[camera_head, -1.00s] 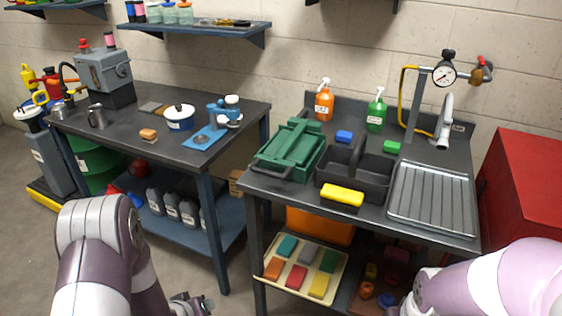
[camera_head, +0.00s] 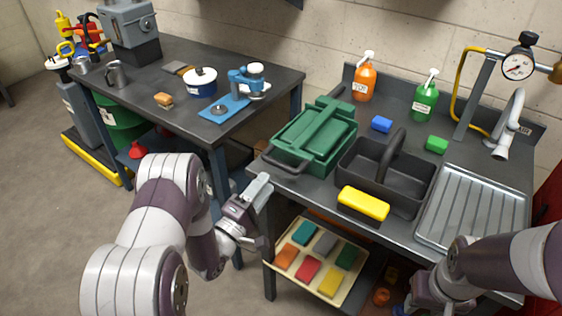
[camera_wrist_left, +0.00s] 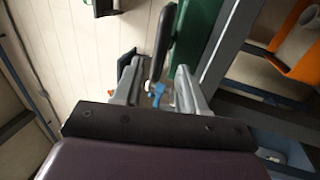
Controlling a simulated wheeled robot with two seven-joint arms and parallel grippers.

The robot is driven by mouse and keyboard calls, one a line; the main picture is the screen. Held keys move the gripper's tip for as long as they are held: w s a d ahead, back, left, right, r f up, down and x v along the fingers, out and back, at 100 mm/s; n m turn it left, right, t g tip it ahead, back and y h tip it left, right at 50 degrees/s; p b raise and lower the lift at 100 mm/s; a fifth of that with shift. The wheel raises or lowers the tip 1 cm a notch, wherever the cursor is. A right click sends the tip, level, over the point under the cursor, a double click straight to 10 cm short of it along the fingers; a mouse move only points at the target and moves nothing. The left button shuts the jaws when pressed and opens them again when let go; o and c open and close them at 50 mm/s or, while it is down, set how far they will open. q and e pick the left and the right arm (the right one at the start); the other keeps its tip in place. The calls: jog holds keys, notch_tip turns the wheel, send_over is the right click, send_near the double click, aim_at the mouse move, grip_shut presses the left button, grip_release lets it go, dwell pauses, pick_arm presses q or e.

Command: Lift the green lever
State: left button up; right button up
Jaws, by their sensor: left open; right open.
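A green box (camera_head: 330,133) with a long green bar (camera_head: 322,125) along its top sits on the left part of the sink bench. I cannot tell whether this bar is the green lever. A dark curved handle (camera_head: 286,166) sticks out from the box's front left end. My left gripper (camera_head: 262,215) is open and empty, below and in front of that handle, apart from it. In the left wrist view the open fingers (camera_wrist_left: 155,82) point toward the dark handle (camera_wrist_left: 160,45) and the green box (camera_wrist_left: 197,35). My right gripper (camera_head: 432,302) is low at the right, partly cut off.
A dark caddy (camera_head: 400,182) and a yellow sponge (camera_head: 362,203) stand right of the box. A ribbed drainer (camera_head: 472,208) lies at the right. A tray (camera_head: 268,262) of coloured blocks is below the bench edge. Another workbench (camera_head: 165,124) stands at the left.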

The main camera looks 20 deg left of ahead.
aim_at(278, 167)
pick_arm(q)
jog(key=x, duration=0.7)
jog(key=shift+w+d, duration=0.15)
jog(key=shift+w, duration=0.25)
jog(key=shift+s+r+p, duration=0.1)
jog(key=shift+r+p, duration=0.05)
jog(key=shift+p, duration=0.2)
grip_shut()
